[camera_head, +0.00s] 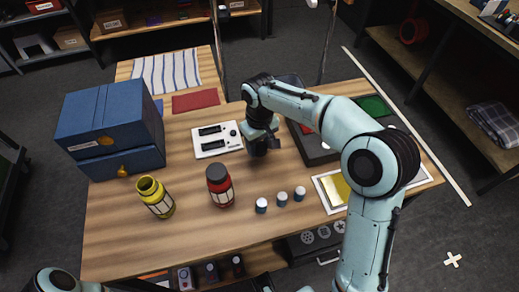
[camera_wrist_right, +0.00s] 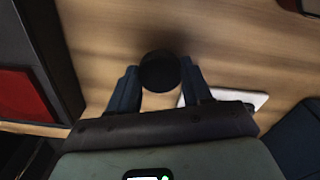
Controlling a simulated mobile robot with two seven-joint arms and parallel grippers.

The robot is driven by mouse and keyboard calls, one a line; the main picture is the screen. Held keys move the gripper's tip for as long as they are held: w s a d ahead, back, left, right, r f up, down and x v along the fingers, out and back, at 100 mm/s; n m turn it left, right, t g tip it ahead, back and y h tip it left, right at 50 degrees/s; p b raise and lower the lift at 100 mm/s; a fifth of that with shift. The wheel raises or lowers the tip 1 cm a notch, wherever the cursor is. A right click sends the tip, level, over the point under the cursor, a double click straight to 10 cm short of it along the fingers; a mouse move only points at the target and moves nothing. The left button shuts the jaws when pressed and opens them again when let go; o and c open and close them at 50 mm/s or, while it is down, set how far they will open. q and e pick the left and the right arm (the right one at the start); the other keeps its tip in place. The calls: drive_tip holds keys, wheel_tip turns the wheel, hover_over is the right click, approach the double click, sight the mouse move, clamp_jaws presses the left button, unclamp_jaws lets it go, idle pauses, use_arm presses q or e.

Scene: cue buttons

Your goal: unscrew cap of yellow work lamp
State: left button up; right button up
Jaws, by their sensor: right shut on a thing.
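The yellow work lamp (camera_head: 157,199) stands upright on the table, its top a yellow rim around a dark opening with no cap on it. My right gripper (camera_head: 260,146) is above the table, right of the lamp and beside the white panel. It is shut on a dark round cap (camera_wrist_right: 160,71), seen between the fingers in the right wrist view. The cap is hard to make out in the head view. A red lamp (camera_head: 220,188) with a dark cap stands right of the yellow one. Part of my left arm shows at the bottom left; its gripper cannot be made out.
A blue box (camera_head: 112,117) stands at the left. A white panel (camera_head: 216,139) with dark slots lies near my right gripper. Several small capped bottles (camera_head: 282,199) stand at the front right. A red mat (camera_head: 195,100) lies behind. Bare wood surrounds the lamps.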

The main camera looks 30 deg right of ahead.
sight(260, 147)
drive_tip(key=shift+f, duration=1.15)
drive_tip(key=shift+f, duration=0.1)
drive_tip(key=shift+f, duration=0.1)
drive_tip(key=o, duration=1.2)
wheel_tip(260, 147, up, 12)
drive_tip(key=shift+r+p, duration=0.25)
drive_tip(key=shift+p, duration=0.7)
drive_tip(key=shift+f, duration=0.1)
